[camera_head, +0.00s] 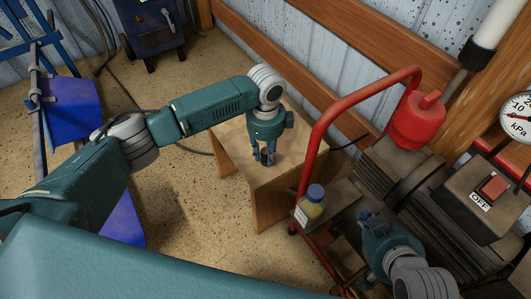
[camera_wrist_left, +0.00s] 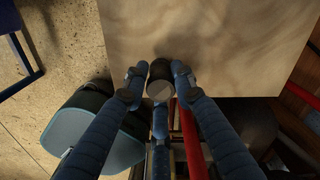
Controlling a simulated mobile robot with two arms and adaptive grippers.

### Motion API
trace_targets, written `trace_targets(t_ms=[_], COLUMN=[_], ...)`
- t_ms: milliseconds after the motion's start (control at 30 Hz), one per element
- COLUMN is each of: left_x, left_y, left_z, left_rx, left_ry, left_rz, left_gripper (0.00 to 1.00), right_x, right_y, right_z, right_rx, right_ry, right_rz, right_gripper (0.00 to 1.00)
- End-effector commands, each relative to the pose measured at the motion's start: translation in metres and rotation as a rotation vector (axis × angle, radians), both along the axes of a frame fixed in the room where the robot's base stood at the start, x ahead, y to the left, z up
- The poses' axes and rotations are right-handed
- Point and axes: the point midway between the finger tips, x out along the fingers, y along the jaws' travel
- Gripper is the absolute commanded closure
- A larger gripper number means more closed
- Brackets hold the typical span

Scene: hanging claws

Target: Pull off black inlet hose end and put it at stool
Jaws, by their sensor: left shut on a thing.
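The light wooden stool (camera_head: 235,150) stands in the middle of the head view, and its top (camera_wrist_left: 225,45) fills the upper part of the left wrist view. My left gripper (camera_head: 265,157) points down over the stool top. In the left wrist view its blue fingers (camera_wrist_left: 157,78) are shut on a short dark cylinder with a grey end face, the black hose end (camera_wrist_left: 160,72). I cannot tell whether it touches the stool. My right gripper (camera_head: 368,222) is low at the right beside the machine; its fingertips are largely hidden.
A red tubular frame (camera_head: 318,135) rises right of the stool. A bottle with a blue cap (camera_head: 311,204) stands on a ledge there. The dark machine with an OFF switch (camera_head: 492,187) fills the right.

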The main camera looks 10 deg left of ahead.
Motion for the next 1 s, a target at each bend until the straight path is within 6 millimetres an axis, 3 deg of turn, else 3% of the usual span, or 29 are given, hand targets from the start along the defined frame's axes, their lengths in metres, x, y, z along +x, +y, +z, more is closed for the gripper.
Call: trace_targets(t_ms=[833,867,967,1000], left_x=[0.0,0.0,0.0,0.0], left_y=[0.0,0.0,0.0,0.0], left_z=[-0.01,-0.01,-0.01,-0.01], left_rx=[-0.001,-0.001,-0.001,-0.001], left_ry=[-0.001,-0.001,-0.001,-0.001], left_rz=[0.001,0.0,0.0,0.0], left_gripper=[1.0,0.72,0.52,0.52], right_x=[0.007,0.008,0.009,0.009], right_y=[0.002,0.002,0.003,0.003], right_z=[0.006,0.006,0.008,0.008], right_rx=[0.007,0.008,0.01,0.01], right_ry=[-0.037,-0.041,-0.047,-0.047], right_rz=[0.002,0.002,0.003,0.003], right_gripper=[1.0,1.0,1.0,1.0])
